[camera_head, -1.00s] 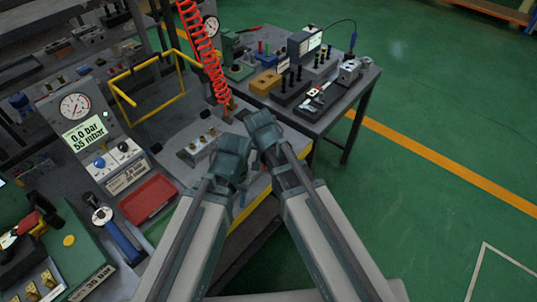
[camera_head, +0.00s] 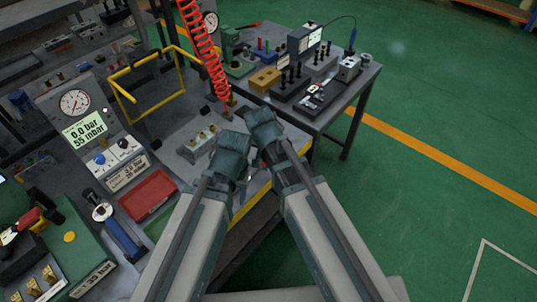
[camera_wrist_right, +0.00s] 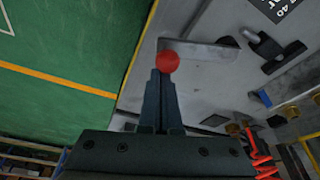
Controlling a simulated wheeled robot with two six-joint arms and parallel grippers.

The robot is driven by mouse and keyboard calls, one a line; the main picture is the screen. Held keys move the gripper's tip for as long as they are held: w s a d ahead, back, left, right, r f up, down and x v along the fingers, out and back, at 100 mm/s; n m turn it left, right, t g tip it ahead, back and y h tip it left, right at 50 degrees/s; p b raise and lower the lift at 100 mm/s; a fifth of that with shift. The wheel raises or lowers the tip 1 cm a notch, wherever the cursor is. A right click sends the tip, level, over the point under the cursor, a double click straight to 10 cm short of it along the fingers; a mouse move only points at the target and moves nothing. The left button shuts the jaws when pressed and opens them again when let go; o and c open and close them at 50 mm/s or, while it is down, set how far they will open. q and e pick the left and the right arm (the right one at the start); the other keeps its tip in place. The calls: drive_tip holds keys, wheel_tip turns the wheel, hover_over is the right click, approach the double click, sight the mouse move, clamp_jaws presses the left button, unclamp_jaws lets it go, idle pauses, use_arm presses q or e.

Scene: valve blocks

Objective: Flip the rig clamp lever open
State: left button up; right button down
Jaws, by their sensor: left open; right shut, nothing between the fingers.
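In the right wrist view a red ball knob (camera_wrist_right: 168,62) stands just beyond the tips of my right gripper (camera_wrist_right: 158,73), which is shut and empty. A grey metal bar (camera_wrist_right: 205,52) runs right from beside the knob; whether they are joined, and whether this is the rig clamp lever, I cannot tell. In the head view my right gripper (camera_head: 263,123) is over the bench's front edge, hiding the knob. My left gripper (camera_head: 232,150) is close beside it on the left, open, its fingers largely hidden by its own wrist.
The grey bench (camera_head: 178,168) carries a gauge panel (camera_head: 80,115), a red tray (camera_head: 148,194), a yellow frame (camera_head: 145,92) and a hanging red coiled hose (camera_head: 205,45). A side table (camera_head: 335,112) with valve blocks stands beyond my right gripper. Green floor (camera_head: 430,210) is clear at right.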

use_arm(q)
drive_tip(key=shift+f, duration=0.15)
use_arm(e)
drive_tip(key=shift+w+d+f, duration=0.1)
drive_tip(key=shift+w+d, duration=0.15)
drive_tip(key=shift+w, duration=0.2)
use_arm(q)
drive_tip(key=shift+w+d+f+b, duration=0.2)
drive_tip(key=shift+f+b, duration=0.1)
drive_tip(key=shift+b, duration=0.1)
use_arm(e)
drive_tip(key=shift+w+d+f, duration=0.15)
drive_tip(key=shift+w+d, duration=0.25)
drive_tip(key=shift+w, duration=0.15)
drive_tip(key=shift+w+d+f, duration=0.15)
drive_tip(key=shift+w+d, duration=0.2)
drive_tip(key=shift+w, duration=0.2)
use_arm(q)
wheel_tip(320, 180, up, 10)
drive_tip(key=p, duration=0.9)
drive_tip(key=shift+p, duration=0.4)
use_arm(e)
drive_tip(key=v, duration=1)
drive_tip(key=shift+a, duration=0.2)
use_arm(q)
drive_tip(key=shift+f, duration=0.15)
use_arm(e)
drive_tip(key=shift+r, duration=0.1)
